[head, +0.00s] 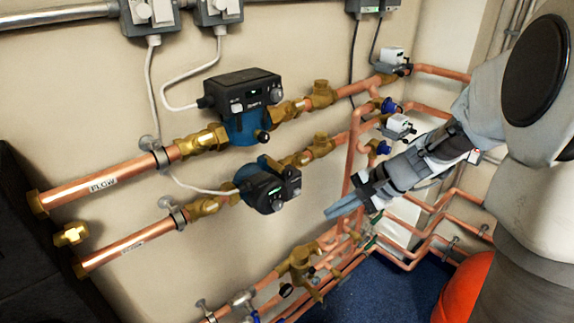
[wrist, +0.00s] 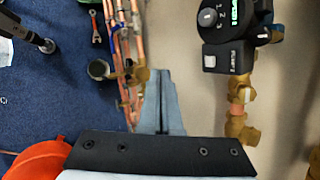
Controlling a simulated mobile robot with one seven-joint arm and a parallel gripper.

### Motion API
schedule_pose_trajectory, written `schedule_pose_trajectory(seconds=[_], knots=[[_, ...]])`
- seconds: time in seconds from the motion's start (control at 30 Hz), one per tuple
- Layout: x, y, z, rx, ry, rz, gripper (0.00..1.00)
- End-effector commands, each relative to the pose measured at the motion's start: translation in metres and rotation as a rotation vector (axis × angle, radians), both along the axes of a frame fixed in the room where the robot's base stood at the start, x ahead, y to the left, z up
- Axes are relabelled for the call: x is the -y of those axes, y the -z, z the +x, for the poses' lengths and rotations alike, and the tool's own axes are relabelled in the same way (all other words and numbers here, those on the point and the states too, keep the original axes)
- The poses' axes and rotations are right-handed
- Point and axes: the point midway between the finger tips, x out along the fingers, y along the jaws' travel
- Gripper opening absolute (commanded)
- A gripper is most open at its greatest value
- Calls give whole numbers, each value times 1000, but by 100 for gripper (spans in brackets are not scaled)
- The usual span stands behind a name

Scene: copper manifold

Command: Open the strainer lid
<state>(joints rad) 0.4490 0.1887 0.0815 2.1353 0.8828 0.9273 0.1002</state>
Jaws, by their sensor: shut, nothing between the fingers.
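A brass fitting (head: 300,262) on the lower copper pipes, with a dark round cap (head: 286,290) below it, looks like the strainer and its lid. In the wrist view a dark round cap (wrist: 98,69) stands out left of a brass body (wrist: 141,75); I take it for the same lid, but whether it is open is unclear. My gripper (head: 328,214) is in front of the pipes, right of and above the brass fitting. In the wrist view my blue-grey fingers (wrist: 160,74) are together and empty, right of the cap and apart from it.
Two pumps (head: 240,102) (head: 268,187) sit on upper copper pipes at the left. Vertical copper pipes (head: 352,165) stand behind my gripper. A red-orange rounded object (wrist: 38,160) is at the lower left of the wrist view. A wrench (wrist: 96,27) lies on the blue floor (wrist: 50,100).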

Motion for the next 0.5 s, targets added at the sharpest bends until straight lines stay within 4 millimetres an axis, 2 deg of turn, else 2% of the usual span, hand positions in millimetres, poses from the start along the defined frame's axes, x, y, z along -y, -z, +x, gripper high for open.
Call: schedule_pose_trajectory(seconds=[0.03,0.3,0.5], knots=[[6,26,3,-41,42,51,0],[30,126,15,-191,270,313,0],[45,199,15,-289,465,517,0]])
